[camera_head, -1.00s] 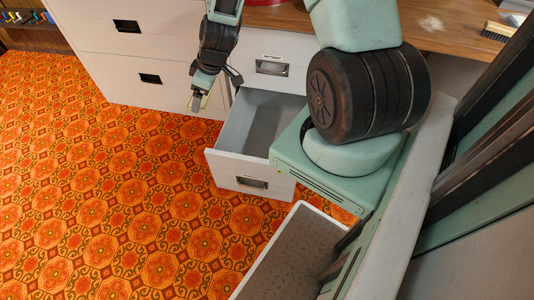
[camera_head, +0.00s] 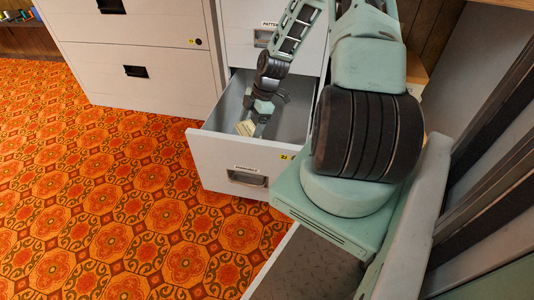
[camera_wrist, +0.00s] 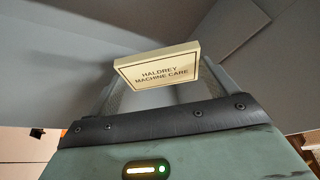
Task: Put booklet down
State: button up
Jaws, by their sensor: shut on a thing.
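The booklet (camera_wrist: 157,65) is small and cream, with "HALDREY MACHINE CARE" in dark print, and shows close up in the wrist view. In the head view the booklet (camera_head: 245,128) is a pale piece at the end of my arm. My gripper (camera_head: 256,119) is shut on it and holds it within the opening of the pulled-out lower drawer (camera_head: 215,160). Grey drawer walls surround it in the wrist view. I cannot tell how far the booklet is above the drawer floor.
The drawer front has a label too small to read surely and a small yellow tag. A closed drawer with a "PATTERN" label is above it. A beige cabinet (camera_head: 165,90) stands to the left. Patterned orange carpet (camera_head: 100,200) lies clear in front.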

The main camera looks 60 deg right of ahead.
jog(key=shift+n+g, duration=0.3)
jog(key=shift+n, duration=0.4)
jog(key=d+f+b, duration=0.1)
jog(key=f+b, duration=0.2)
jog(key=f, duration=0.2)
jog(key=s+f+b, duration=0.1)
jog(key=f+b, duration=0.2)
jog(key=f, duration=0.2)
jog(key=s+d+f+b, duration=0.1)
jog(key=f+b, duration=0.3)
jog(key=f, duration=0.2)
jog(key=shift+s+d, duration=0.2)
jog(key=shift+d, duration=0.15)
jog(key=shift+f, duration=0.15)
jog(key=o, duration=0.9)
jog(key=p+v, duration=0.8)
jog(key=v, duration=0.4)
jog(key=shift+s+d, duration=0.1)
jog(key=shift+d, duration=0.05)
